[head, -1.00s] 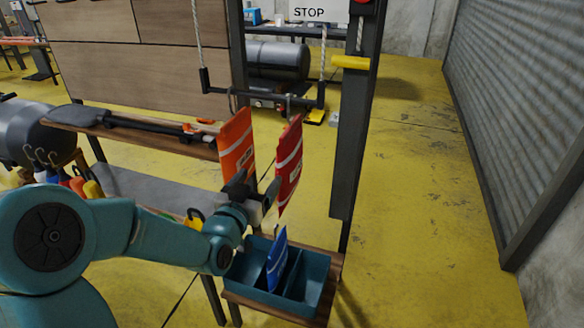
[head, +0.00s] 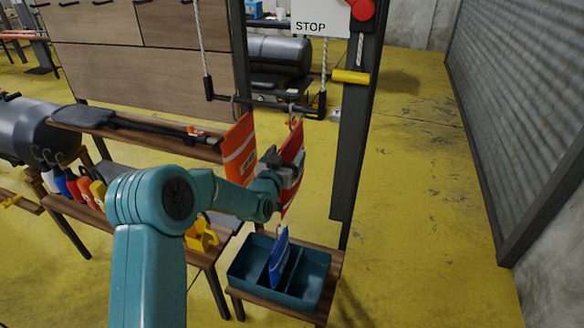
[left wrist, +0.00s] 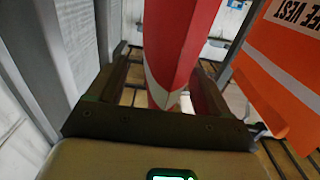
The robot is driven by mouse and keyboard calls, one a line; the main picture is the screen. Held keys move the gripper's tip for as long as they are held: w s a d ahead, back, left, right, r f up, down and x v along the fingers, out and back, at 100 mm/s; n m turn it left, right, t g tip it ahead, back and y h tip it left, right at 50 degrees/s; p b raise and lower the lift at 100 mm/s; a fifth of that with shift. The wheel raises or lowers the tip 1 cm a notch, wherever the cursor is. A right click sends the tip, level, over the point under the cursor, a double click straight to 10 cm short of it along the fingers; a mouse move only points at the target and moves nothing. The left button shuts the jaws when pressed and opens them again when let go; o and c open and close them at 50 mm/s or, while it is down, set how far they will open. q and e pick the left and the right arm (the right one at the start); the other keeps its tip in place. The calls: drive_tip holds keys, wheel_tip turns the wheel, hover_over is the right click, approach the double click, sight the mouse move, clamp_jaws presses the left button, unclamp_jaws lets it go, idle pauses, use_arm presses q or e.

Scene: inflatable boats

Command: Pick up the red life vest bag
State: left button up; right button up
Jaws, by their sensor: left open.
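The red life vest bag (head: 295,144) hangs from the black bar, to the right of an orange bag (head: 240,150). My left gripper (head: 285,166) is at the red bag and covers its middle in the head view. In the left wrist view the red bag (left wrist: 178,40), with a white stripe, stands between the two open fingers (left wrist: 165,85). I cannot tell whether either finger touches it. The orange bag (left wrist: 275,85), with upside-down lettering, is close on the right there. My right gripper is not in view.
The black bar (head: 268,106) hangs on ropes beside a dark post (head: 350,150). Below, a teal divided tray (head: 313,282) holds a blue bag (head: 278,258). A wooden shelf (head: 150,137) stands at the left. The yellow floor at the right is clear.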

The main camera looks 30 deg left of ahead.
use_arm(q)
drive_tip(key=shift+w, duration=0.2)
drive_tip(key=shift+s, duration=0.1)
drive_tip(key=c, duration=1.5)
drive_tip(key=shift+r, duration=0.1)
clamp_jaws()
